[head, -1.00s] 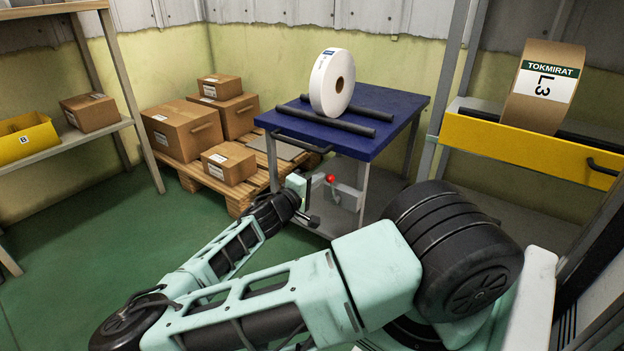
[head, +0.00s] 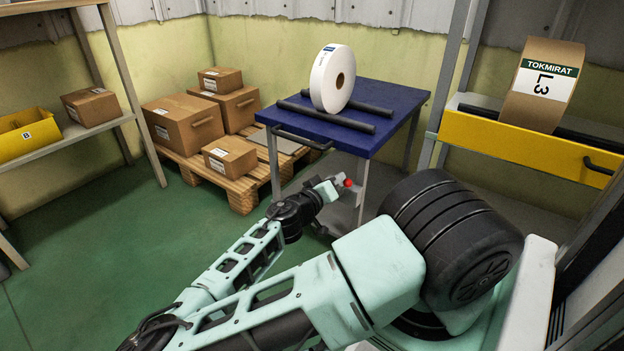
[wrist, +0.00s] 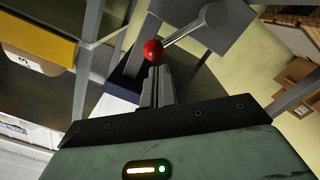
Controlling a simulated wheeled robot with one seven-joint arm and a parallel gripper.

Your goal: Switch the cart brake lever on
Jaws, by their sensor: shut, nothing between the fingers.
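The brake lever is a grey rod with a red ball knob (head: 348,183), on the front side of the blue-topped cart (head: 395,97) below its top. In the wrist view the red knob (wrist: 153,50) sits right at the tips of my gripper, and the rod (wrist: 183,32) runs up and right from it to a grey plate. My gripper (head: 338,182) is at the knob's left in the head view. In the wrist view its fingers (wrist: 156,82) are together with nothing between them. The knob looks very close to the tips; I cannot tell whether they touch.
A white roll (head: 332,78) stands on the cart between two dark bars. Cardboard boxes on a pallet (head: 240,192) are left of the cart. A shelf with a yellow drawer front (head: 520,143) is at right. Green floor is clear at left.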

